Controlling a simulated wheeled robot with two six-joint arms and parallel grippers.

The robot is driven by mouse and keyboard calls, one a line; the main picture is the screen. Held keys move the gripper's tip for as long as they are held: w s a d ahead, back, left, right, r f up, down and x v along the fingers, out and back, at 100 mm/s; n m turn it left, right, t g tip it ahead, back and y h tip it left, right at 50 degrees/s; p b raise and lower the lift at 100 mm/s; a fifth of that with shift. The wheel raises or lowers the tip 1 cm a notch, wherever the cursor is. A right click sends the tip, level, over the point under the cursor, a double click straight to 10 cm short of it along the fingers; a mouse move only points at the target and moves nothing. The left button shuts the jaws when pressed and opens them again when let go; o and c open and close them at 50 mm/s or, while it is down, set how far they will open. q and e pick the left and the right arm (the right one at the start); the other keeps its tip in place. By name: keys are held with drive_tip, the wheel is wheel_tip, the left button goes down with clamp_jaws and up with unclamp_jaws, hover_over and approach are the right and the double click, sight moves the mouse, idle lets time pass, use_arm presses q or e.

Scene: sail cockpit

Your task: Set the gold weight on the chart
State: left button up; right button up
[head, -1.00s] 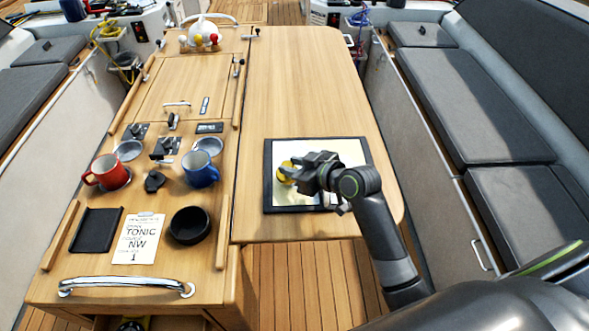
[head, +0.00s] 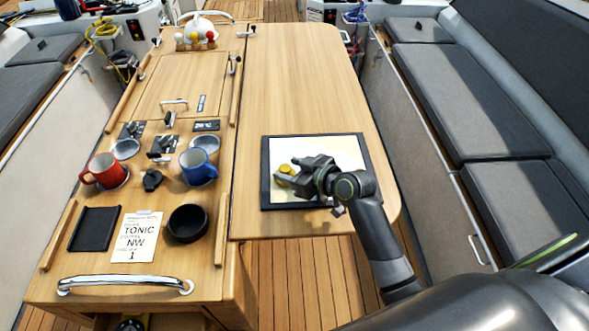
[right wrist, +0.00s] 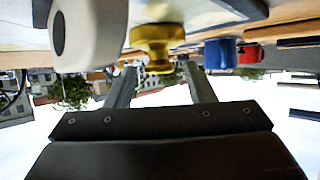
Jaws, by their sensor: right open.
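The gold weight (head: 284,170) stands on the left part of the pale chart (head: 317,147), which lies in a dark frame on the wooden table. My right gripper (head: 287,180) is open and right beside the weight, with its arm coming in from the lower right. In the right wrist view, which is upside down, the gold weight (right wrist: 157,45) stands upright just beyond the two spread fingers (right wrist: 160,72). I cannot tell whether a finger touches it. Part of the chart is hidden by my right gripper. My left gripper is not in view.
Left of the chart, a console holds a red mug (head: 104,171), a blue mug (head: 198,167), a black bowl (head: 188,223) and a note card (head: 137,236). The table's far half (head: 298,75) is clear. A grey bench (head: 470,105) runs along the right.

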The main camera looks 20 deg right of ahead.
drive_tip(key=shift+r, duration=0.15)
drive_tip(key=shift+s+d, duration=0.2)
drive_tip(key=shift+s, duration=0.05)
drive_tip(key=b+v, duration=0.2)
drive_tip(key=v, duration=0.9)
drive_tip(key=shift+r, duration=0.2)
drive_tip(key=shift+s, duration=0.1)
